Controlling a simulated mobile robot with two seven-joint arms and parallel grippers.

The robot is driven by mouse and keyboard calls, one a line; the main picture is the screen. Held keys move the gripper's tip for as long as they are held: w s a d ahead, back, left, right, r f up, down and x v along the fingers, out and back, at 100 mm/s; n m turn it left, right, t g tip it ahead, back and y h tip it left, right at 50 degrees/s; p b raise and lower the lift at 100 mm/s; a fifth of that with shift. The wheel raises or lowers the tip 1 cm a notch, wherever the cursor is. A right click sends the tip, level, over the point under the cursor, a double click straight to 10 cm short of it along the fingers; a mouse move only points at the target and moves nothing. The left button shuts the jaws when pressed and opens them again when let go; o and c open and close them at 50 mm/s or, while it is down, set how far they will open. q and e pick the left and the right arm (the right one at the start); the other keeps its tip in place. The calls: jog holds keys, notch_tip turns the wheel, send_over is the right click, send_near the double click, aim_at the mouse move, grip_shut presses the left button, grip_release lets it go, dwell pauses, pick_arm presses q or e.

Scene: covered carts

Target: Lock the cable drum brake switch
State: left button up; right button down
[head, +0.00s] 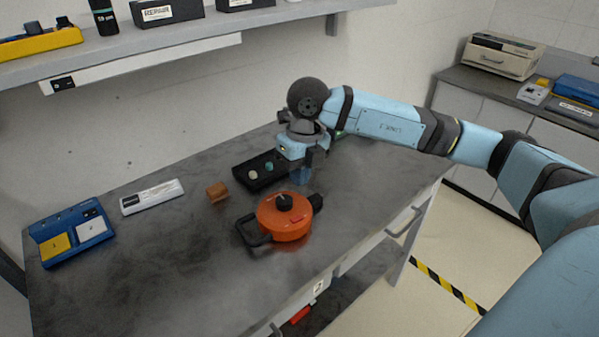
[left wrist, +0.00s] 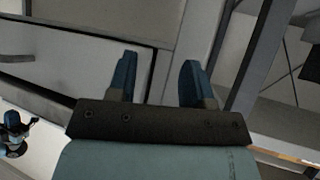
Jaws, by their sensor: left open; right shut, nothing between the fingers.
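The orange cable drum (head: 270,217) sits on the dark bench. It has a black knob (head: 285,201) on top, a small red piece (head: 298,218) beside the knob, a black handle (head: 250,233) at its left and a black part (head: 317,202) at its right. I cannot tell for sure which small part is the brake switch, or its position. My right gripper (head: 301,177) is shut and empty, pointing down just behind the drum, apart from it. My left gripper (left wrist: 155,82) is open and empty in the left wrist view, away from the drum.
A shelf (head: 200,39) overhangs the back. The bench's front left is clear.

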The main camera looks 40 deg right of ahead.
aim_at(294, 219)
jog(key=f, duration=0.7)
jog(key=a+f, duration=0.1)
jog(key=f, duration=0.2)
jog(key=shift+a+f, duration=0.1)
jog(key=shift+f, duration=0.1)
